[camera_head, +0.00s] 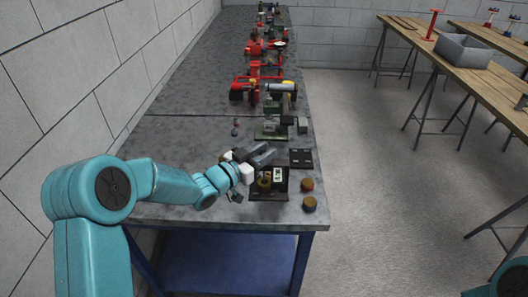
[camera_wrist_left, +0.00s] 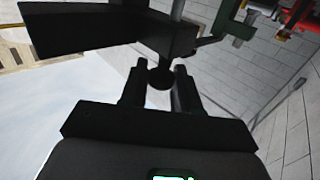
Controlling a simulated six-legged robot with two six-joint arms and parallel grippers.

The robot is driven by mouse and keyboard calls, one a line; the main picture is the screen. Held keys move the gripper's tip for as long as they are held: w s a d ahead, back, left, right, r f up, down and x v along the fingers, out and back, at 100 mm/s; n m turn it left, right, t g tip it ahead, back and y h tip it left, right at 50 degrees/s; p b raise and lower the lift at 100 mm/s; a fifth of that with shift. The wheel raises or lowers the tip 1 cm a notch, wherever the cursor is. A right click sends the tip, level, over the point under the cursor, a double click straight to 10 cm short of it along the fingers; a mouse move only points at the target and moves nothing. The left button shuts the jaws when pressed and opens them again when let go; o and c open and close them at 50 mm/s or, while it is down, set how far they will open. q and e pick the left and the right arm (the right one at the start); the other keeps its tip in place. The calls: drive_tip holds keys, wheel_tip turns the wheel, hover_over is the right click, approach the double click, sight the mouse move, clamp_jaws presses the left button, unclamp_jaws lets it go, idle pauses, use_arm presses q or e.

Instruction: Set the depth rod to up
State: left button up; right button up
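My left gripper (camera_head: 265,154) reaches in from the left over the near end of the grey bench, by a small dark fixture (camera_head: 282,190). In the left wrist view, the gripper's two dark fingers (camera_wrist_left: 158,76) are apart. A round black knob (camera_wrist_left: 160,79) shows between their tips, with a narrow gap on each side. A thin grey rod (camera_wrist_left: 177,10) stands out beyond it, beside a dark block (camera_wrist_left: 168,34). I cannot tell for sure which of these is the depth rod. My right gripper is out of view.
Two brown round pieces (camera_head: 307,185) lie near the bench's right edge. A dark plate (camera_head: 301,158) and a green machine (camera_head: 271,130) stand just beyond, with red pump parts (camera_head: 262,75) farther back. Wooden tables (camera_head: 480,75) stand to the right, across open floor.

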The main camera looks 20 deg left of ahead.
use_arm(q)
clamp_jaws()
wheel_tip(320, 180, up, 5)
drive_tip(key=shift+r, duration=0.2)
drive_tip(key=o, duration=0.6)
unclamp_jaws()
